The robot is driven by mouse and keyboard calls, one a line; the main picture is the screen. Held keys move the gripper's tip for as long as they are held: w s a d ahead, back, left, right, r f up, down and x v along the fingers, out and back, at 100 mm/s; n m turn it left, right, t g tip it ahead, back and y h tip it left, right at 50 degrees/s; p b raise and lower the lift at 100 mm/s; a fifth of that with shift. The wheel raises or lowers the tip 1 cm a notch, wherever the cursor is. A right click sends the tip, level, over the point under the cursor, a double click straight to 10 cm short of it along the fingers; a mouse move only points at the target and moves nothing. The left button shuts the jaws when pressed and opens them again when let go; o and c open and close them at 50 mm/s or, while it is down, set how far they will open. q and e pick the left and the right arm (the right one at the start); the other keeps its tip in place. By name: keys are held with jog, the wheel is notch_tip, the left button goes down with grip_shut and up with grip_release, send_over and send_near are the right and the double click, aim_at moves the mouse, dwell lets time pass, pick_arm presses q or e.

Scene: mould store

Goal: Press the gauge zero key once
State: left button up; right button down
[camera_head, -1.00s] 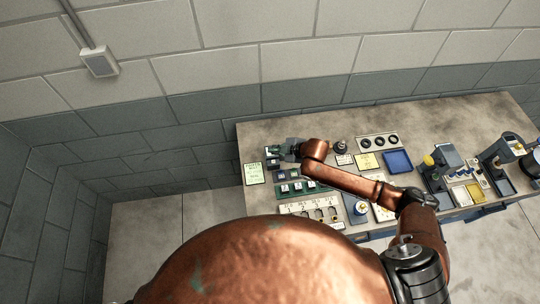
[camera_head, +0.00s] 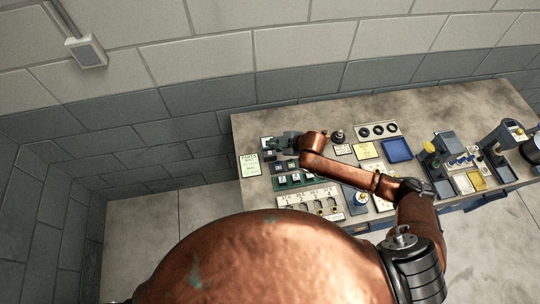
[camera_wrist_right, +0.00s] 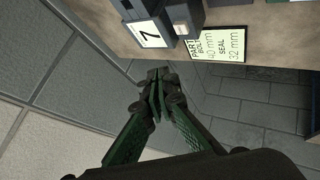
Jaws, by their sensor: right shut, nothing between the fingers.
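My right gripper (camera_head: 276,144) is over the far left part of the bench, among small dark devices with pale labels. In the right wrist view its green-sided fingers (camera_wrist_right: 154,82) are closed together with nothing between them. I cannot tell which small part is the gauge zero key; the hand and forearm cover some of that area. My left gripper is not in view.
A pale card (camera_wrist_right: 222,45) listing bolt and seal sizes lies at the bench's left edge; it also shows in the head view (camera_head: 249,165). Green key strips (camera_head: 296,181), a blue tray (camera_head: 397,149) and a three-dial panel (camera_head: 378,131) share the bench (camera_head: 440,108).

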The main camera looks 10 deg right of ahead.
aim_at(271, 153)
notch_tip(271, 153, down, 4)
jog(key=shift+r+b, duration=0.1)
jog(key=shift+b, duration=1)
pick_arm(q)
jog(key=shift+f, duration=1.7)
pick_arm(e)
jog(key=shift+f, duration=0.4)
jog(key=shift+f, duration=0.15)
jog(key=shift+f, duration=0.3)
pick_arm(q)
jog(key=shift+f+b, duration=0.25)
jog(key=shift+b, duration=0.15)
pick_arm(e)
jog(key=shift+f, duration=0.5)
jog(key=shift+r, duration=0.1)
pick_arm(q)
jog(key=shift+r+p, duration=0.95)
pick_arm(e)
jog(key=shift+r, duration=0.85)
